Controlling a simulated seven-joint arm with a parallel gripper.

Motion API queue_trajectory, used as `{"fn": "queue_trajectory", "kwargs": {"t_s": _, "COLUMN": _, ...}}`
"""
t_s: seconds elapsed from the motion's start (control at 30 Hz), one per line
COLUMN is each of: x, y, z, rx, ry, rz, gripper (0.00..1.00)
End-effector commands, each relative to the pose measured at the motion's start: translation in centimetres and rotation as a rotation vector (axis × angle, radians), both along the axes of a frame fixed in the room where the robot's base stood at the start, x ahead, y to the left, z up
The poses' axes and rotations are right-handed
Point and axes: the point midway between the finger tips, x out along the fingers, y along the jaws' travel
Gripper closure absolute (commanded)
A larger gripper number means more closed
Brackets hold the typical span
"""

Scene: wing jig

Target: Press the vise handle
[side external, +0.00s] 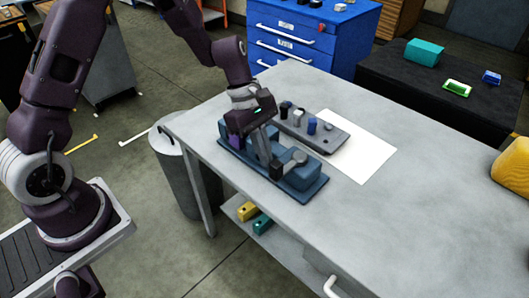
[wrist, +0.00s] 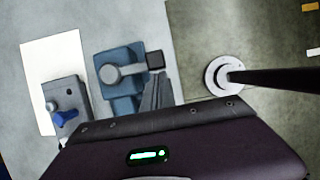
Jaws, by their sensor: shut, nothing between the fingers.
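The blue vise (side external: 313,190) stands on the workbench, and it also shows in the wrist view (wrist: 122,97). Its handle is a grey lever with a round hub (side external: 299,158) and a black grip (side external: 276,171). In the wrist view the hub (wrist: 110,75) is at left and the grip (wrist: 155,60) at right. My gripper (side external: 266,163) reaches down over the vise, shut and empty. Its fingertips in the wrist view (wrist: 158,78) are right by the black grip. I cannot tell whether they touch it. My gripper hides part of the vise.
A grey holder (side external: 335,144) with several dark, grey and blue pieces stands just behind the vise. A white sheet (side external: 365,152) lies beside it. The workbench (side external: 420,210) is clear to the right, apart from a yellow object (side external: 512,165). A bin (side external: 180,175) stands off its left end.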

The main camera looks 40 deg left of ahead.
Motion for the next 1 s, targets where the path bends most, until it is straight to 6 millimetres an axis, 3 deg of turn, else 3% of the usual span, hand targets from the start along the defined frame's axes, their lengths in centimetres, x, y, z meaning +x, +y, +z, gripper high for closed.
{"fn": "queue_trajectory", "kwargs": {"t_s": 0.17, "x": -0.2, "y": -0.4, "z": 0.0, "rx": -0.001, "ry": 0.001, "rz": 0.073, "gripper": 1.0}}
{"fn": "queue_trajectory", "kwargs": {"t_s": 0.33, "x": -0.6, "y": -1.3, "z": 0.0, "rx": -0.001, "ry": 0.004, "rz": 0.257, "gripper": 1.0}}
{"fn": "queue_trajectory", "kwargs": {"t_s": 0.63, "x": -0.8, "y": -4.0, "z": 0.0, "rx": -0.001, "ry": 0.001, "rz": 0.255, "gripper": 1.0}}
{"fn": "queue_trajectory", "kwargs": {"t_s": 0.8, "x": -0.7, "y": -5.6, "z": 0.0, "rx": -0.002, "ry": 0.004, "rz": 0.557, "gripper": 1.0}}
{"fn": "queue_trajectory", "kwargs": {"t_s": 1.0, "x": -0.1, "y": -7.5, "z": 0.0, "rx": -0.001, "ry": 0.001, "rz": 0.744, "gripper": 1.0}}
